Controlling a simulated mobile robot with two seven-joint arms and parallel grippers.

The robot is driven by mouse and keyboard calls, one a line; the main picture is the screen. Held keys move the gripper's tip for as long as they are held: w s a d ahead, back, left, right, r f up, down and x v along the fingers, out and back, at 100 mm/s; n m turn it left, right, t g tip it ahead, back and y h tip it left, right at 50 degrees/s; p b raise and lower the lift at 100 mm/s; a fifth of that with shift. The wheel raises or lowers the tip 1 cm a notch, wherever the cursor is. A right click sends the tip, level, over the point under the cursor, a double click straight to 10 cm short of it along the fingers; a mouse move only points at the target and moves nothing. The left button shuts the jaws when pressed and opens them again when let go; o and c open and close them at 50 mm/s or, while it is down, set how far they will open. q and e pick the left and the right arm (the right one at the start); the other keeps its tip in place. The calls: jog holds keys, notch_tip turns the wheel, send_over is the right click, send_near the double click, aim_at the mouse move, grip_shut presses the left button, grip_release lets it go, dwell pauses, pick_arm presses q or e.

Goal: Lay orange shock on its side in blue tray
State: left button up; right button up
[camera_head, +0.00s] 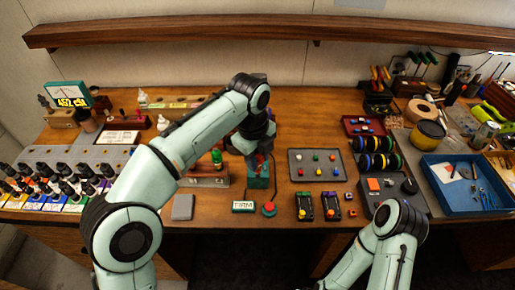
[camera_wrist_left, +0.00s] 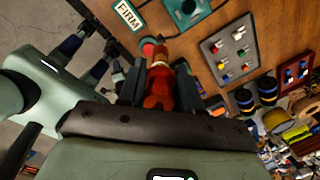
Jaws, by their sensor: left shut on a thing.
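My left gripper (camera_head: 258,157) is shut on a red-orange part that looks like the orange shock (camera_wrist_left: 160,88). In the left wrist view the shock sits between the two dark fingers, with a pale band near its far end.
A FIRM sign (camera_head: 243,206) and a red button (camera_head: 269,209) stand in front of the teal stand. A grey tray (camera_head: 298,171) of small coloured pieces, spools (camera_head: 378,162) and a dark grey box (camera_head: 389,195) lie between the gripper and the blue tray.

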notch_tip(320, 180, down, 3)
jog(key=s+b, duration=0.2)
jog(key=s, duration=0.1)
pick_arm(q)
jog(key=shift+s, duration=4.25)
notch_tip(320, 180, up, 8)
jog(key=p, duration=0.5)
jog(key=shift+w, duration=0.15)
pick_arm(e)
jog(key=w+r, duration=0.6)
jog(key=shift+w+t, duration=0.3)
jog(key=shift+w, duration=0.05)
pick_arm(q)
jog(key=shift+f, duration=0.2)
pick_arm(e)
jog(key=shift+s, duration=0.1)
